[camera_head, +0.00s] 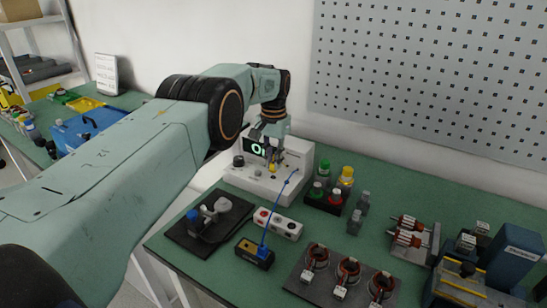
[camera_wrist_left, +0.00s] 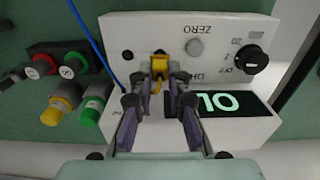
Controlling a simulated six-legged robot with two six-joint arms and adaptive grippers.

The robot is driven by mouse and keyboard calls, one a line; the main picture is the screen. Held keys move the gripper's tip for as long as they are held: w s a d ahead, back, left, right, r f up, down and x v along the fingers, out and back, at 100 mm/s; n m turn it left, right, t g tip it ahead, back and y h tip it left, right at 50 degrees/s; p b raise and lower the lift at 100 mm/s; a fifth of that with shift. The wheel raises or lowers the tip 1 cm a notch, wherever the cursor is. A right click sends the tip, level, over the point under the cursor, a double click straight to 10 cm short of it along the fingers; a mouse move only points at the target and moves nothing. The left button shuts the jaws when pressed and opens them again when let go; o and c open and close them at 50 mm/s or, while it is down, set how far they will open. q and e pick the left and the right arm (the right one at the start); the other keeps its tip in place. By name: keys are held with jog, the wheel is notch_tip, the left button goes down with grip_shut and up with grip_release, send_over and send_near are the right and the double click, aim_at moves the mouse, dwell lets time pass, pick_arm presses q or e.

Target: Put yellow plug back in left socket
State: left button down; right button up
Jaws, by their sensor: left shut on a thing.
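The yellow plug (camera_wrist_left: 160,68) is between the fingertips of my left gripper (camera_wrist_left: 160,80), which is shut on it at the front panel of the white tester (camera_wrist_left: 220,25). In the head view the left gripper (camera_head: 271,156) reaches down to the tester (camera_head: 262,184). The fingers partly hide the plug and the panel behind it. I cannot tell whether the plug is seated in a socket. A thin blue cable (camera_wrist_left: 89,40) runs to a black connection beside the plug. My right gripper is not in view.
The tester has a lit display (camera_wrist_left: 218,103) and a black knob (camera_wrist_left: 251,61). Coloured-cap bottles (camera_head: 325,169) stand to its right.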

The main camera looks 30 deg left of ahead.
pick_arm(q)
jog(key=shift+f+b, duration=0.7)
jog(key=shift+f, duration=0.05)
dwell(1.6)
jog(key=shift+f, duration=0.15)
jog(key=shift+f+b, duration=0.25)
jog(key=shift+b, duration=0.15)
jog(key=c, duration=1.2)
grip_release()
jog(key=shift+r, duration=0.1)
notch_tip(320, 180, up, 12)
jog(key=shift+f, duration=0.1)
